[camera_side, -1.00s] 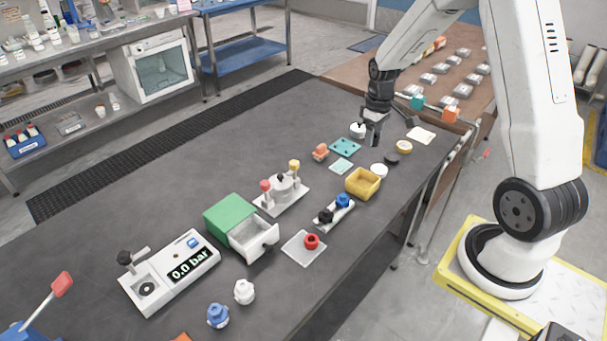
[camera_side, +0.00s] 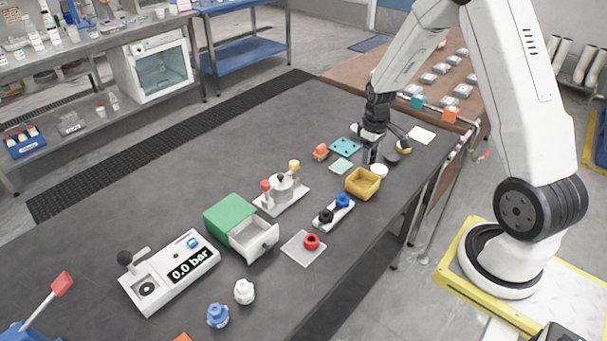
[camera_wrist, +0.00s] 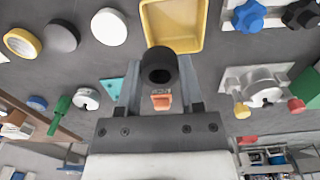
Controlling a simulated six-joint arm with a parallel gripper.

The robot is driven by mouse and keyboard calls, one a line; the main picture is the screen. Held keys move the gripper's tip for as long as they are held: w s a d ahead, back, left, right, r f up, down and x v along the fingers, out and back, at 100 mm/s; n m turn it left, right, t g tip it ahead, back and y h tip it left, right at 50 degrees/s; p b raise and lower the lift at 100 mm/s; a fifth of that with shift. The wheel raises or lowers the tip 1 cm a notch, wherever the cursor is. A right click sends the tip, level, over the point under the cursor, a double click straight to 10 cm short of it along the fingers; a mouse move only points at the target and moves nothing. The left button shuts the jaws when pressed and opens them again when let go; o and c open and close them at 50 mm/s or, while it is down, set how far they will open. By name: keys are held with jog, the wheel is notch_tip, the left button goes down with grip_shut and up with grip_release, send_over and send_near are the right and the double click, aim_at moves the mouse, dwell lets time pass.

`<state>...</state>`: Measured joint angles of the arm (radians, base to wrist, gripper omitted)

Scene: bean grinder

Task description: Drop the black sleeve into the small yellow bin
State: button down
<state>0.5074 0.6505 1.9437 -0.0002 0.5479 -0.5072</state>
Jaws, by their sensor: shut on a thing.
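The black sleeve (camera_wrist: 159,66) is a short dark tube with a round opening, held between the fingers of my gripper (camera_wrist: 158,85) in the wrist view. The yellow bin (camera_side: 362,186) is an open box on the table. In the wrist view the bin (camera_wrist: 148,28) lies just beyond the sleeve. The sleeve is hard to make out in the side view.
A white disc (camera_side: 379,170), a dark disc (camera_side: 391,158) and a yellow ring (camera_side: 404,148) lie near the bin. A rack with blue and black knobs (camera_side: 333,215) stands in front of it. Teal plates (camera_side: 345,146) and an orange part (camera_side: 320,152) lie to the left.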

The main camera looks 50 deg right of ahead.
jog(key=shift+f, duration=0.2)
jog(key=shift+c, duration=0.7)
grip_release()
jog(key=shift+r, duration=0.1)
jog(key=shift+r, duration=3.8)
